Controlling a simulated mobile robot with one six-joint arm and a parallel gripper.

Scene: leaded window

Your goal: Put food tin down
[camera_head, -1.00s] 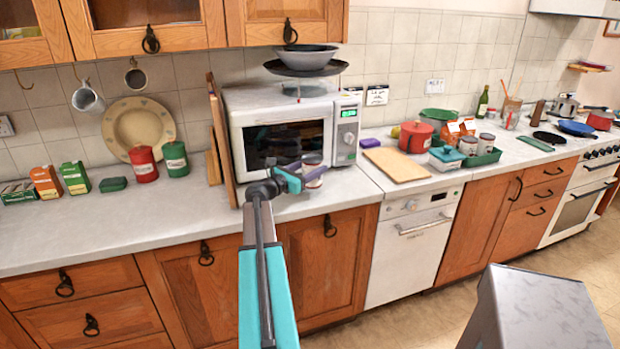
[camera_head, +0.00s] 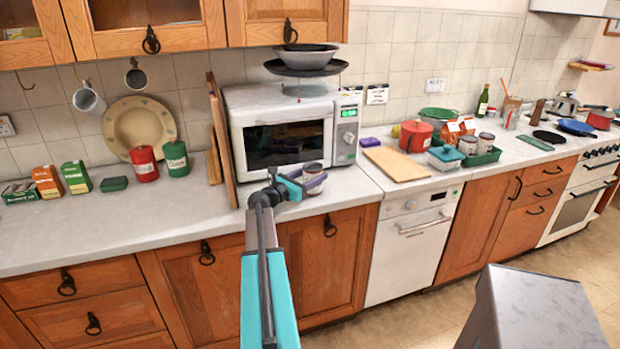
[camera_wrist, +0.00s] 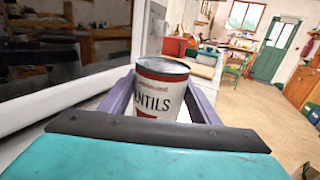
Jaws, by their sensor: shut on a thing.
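The food tin (camera_wrist: 160,90) is cream with red bands and lettering ending in "NTILS". It stands upright between the purple fingers of my gripper (camera_wrist: 162,105) in the wrist view, and my gripper is shut on it. In the head view the tin (camera_head: 312,172) is in front of the microwave, low at the worktop (camera_head: 340,197). My gripper (camera_head: 310,185) reaches it from the left. The tin's lower part is hidden by the gripper, so I cannot tell whether its base touches the worktop.
The white microwave (camera_head: 285,135) stands close behind the tin. A cutting board (camera_head: 396,163) lies to the right, with a red pot (camera_head: 415,136) and a green tray (camera_head: 484,157) holding tins beyond it. Worktop to the left of the microwave is clear in front.

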